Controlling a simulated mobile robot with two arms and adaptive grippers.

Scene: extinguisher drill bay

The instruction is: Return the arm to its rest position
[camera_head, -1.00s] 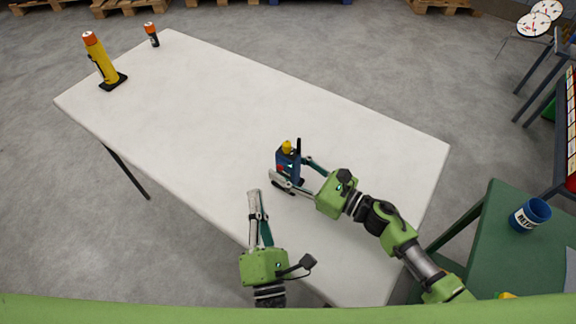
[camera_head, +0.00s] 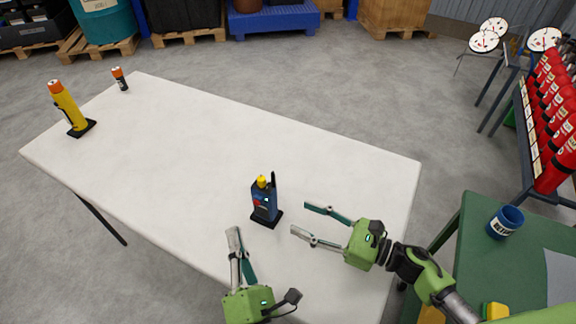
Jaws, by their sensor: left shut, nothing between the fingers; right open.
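My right gripper (camera_head: 316,223) is open and empty over the right part of the white table (camera_head: 215,135), its fingers pointing left. A blue handheld radio (camera_head: 265,201) with a yellow knob and black antenna stands upright on a black base just left of those fingers, with a gap between. My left gripper (camera_head: 237,236) is shut and empty at the table's front edge, below and left of the radio, fingers pointing away from me. Most of the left arm is outside the picture.
A yellow flashlight (camera_head: 67,106) stands on a black base at the table's far left, with a small orange-topped battery (camera_head: 120,79) behind it. A green table (camera_head: 490,262) with a blue mug (camera_head: 505,222) is at right. Red extinguishers (camera_head: 556,150) line a rack. The table's middle is clear.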

